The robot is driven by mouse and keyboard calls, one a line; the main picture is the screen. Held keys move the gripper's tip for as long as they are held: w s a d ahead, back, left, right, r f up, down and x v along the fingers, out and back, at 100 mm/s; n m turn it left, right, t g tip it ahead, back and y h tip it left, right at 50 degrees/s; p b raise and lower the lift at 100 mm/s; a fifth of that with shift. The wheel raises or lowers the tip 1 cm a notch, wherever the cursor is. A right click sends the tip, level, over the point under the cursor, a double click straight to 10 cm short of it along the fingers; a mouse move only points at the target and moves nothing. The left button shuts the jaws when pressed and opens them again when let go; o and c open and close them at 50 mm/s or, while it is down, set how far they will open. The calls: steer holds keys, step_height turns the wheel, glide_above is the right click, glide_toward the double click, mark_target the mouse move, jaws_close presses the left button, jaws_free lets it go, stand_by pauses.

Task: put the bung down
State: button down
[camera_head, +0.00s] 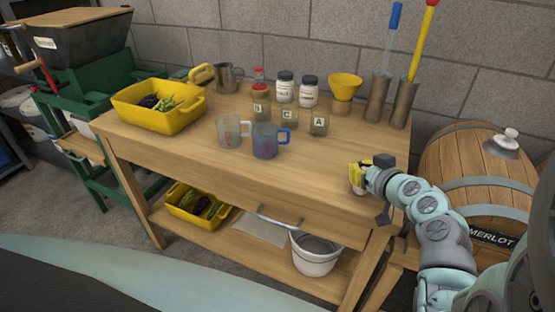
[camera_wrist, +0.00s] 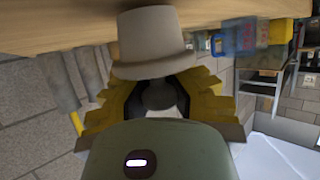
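My gripper (camera_head: 357,177) is at the right front part of the wooden table, low over its top. Its yellow fingers are closed around a pale grey, tapered bung (camera_wrist: 152,42), which fills the upper middle of the wrist view. In the head view, only a small pale part of the bung (camera_head: 359,190) shows below the fingers. The table top (camera_head: 310,175) is directly beneath it. I cannot tell whether the bung touches the wood.
A clear cup (camera_head: 229,131) and a blue cup (camera_head: 266,141) stand left of my gripper. Labelled jars (camera_head: 319,121), a yellow funnel (camera_head: 345,87) and a yellow tub (camera_head: 160,107) stand farther back. A barrel (camera_head: 470,165) with a pale fitting is at right. Table around my gripper is clear.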

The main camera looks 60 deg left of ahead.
steer(key=c, duration=1.7)
jaws_free()
steer(key=shift+f+b, duration=0.3)
steer(key=o, duration=0.6)
steer(key=shift+c, duration=0.2)
